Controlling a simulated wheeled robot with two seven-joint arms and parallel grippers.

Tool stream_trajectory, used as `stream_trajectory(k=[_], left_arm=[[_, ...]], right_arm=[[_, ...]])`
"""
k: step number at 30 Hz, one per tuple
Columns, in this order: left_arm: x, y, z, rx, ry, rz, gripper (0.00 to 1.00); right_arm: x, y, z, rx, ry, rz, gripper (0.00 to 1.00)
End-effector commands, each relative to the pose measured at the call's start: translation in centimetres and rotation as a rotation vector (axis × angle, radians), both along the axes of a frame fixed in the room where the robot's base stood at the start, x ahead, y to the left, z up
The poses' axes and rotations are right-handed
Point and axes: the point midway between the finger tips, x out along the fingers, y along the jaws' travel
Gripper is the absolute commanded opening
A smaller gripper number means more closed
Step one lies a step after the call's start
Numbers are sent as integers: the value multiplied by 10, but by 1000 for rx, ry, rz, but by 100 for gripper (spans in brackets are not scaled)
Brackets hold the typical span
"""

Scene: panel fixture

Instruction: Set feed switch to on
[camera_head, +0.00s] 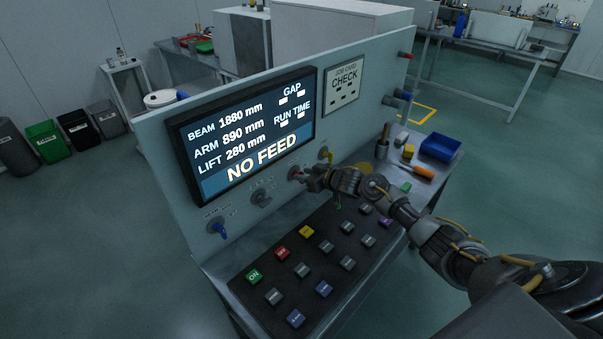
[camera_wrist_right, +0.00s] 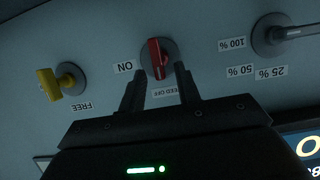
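The feed switch is a red knob (camera_wrist_right: 157,58) on a grey disc on the panel. Its bar stands nearly upright in the right wrist view, with one end toward the partly hidden "FEED OFF" label (camera_wrist_right: 164,91). The "ON" label (camera_wrist_right: 124,67) is to its left there. In the head view the red knob (camera_head: 294,173) is below the screen, partly behind my gripper. My right gripper (camera_wrist_right: 159,76) is open, its fingertips on either side of the knob's lower end; contact cannot be told. It shows at the panel in the head view (camera_head: 308,178). My left gripper is not in view.
The screen (camera_head: 250,130) reads "NO FEED". A yellow knob (camera_wrist_right: 62,83) and a grey selector (camera_wrist_right: 272,36) flank the red knob. A blue knob (camera_head: 219,229) is at the panel's left end. A button board (camera_head: 320,240) lies below. A blue bin (camera_head: 440,147) stands at right.

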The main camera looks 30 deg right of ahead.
Motion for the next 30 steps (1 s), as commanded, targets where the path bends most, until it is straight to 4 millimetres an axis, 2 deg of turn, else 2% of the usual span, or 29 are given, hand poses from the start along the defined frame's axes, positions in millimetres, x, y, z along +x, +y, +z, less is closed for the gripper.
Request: stream_trajectory(k=[6, 16, 17, 24, 30], left_arm=[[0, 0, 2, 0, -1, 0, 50], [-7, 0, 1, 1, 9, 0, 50], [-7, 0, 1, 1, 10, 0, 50], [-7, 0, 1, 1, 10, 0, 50], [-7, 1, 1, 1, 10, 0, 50]], right_arm=[[16, 6, -7, 0, 0, 1, 33], [18, 7, -8, -1, 1, 1, 33], [18, 7, -8, -1, 1, 1, 31], [18, 7, -8, -1, 1, 1, 0], [18, 7, -8, 3, 2, 2, 0]])
